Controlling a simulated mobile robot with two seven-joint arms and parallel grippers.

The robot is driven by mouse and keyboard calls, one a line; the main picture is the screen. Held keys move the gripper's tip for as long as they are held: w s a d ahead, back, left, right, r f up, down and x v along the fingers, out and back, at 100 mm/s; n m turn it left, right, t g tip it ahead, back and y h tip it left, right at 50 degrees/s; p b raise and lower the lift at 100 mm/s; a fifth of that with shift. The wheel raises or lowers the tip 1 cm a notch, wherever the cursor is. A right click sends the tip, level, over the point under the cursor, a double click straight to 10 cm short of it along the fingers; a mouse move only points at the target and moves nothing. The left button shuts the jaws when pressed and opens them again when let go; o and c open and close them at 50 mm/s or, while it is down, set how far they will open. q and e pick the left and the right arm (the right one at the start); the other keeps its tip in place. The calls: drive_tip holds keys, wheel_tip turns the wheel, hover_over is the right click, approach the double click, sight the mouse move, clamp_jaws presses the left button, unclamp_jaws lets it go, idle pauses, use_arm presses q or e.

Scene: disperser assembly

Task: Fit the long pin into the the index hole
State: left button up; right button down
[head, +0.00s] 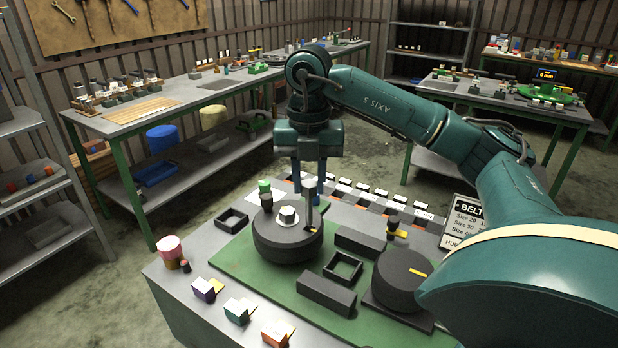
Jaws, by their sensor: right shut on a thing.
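My right gripper (309,188) hangs pointing down over the left black drum (287,249). It is shut on the long pin (309,208), a grey upright rod with a pale block-like head. The pin's lower end is at the right part of the drum's top, beside a small yellow mark (311,229). I cannot tell whether the tip is in the index hole, touching the top or just above it; the hole itself is not visible. A white round piece (287,215) sits on the drum's top. My left gripper is not in view.
A second black drum (402,280) with a yellow mark stands at right on the green mat (222,262). Black blocks (326,294) and a square frame (342,269) lie between. Small coloured blocks (239,311) line the front edge. A green-topped dark post (265,194) stands behind the left drum.

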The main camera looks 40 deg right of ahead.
sight(309, 225)
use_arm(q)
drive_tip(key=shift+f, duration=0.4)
use_arm(e)
drive_tip(key=shift+f, duration=0.4)
use_arm(q)
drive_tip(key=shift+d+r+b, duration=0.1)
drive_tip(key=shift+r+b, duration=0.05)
drive_tip(key=shift+b, duration=0.2)
use_arm(e)
drive_tip(key=shift+f, duration=0.2)
drive_tip(key=shift+f, duration=0.2)
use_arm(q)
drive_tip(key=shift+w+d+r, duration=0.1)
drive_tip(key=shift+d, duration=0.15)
use_arm(e)
drive_tip(key=shift+f, duration=0.1)
use_arm(q)
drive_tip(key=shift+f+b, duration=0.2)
drive_tip(key=shift+b, duration=0.25)
use_arm(e)
drive_tip(key=shift+f, duration=0.3)
use_arm(q)
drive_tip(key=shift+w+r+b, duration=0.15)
drive_tip(key=shift+b, duration=0.2)
use_arm(e)
drive_tip(key=shift+f, duration=0.55)
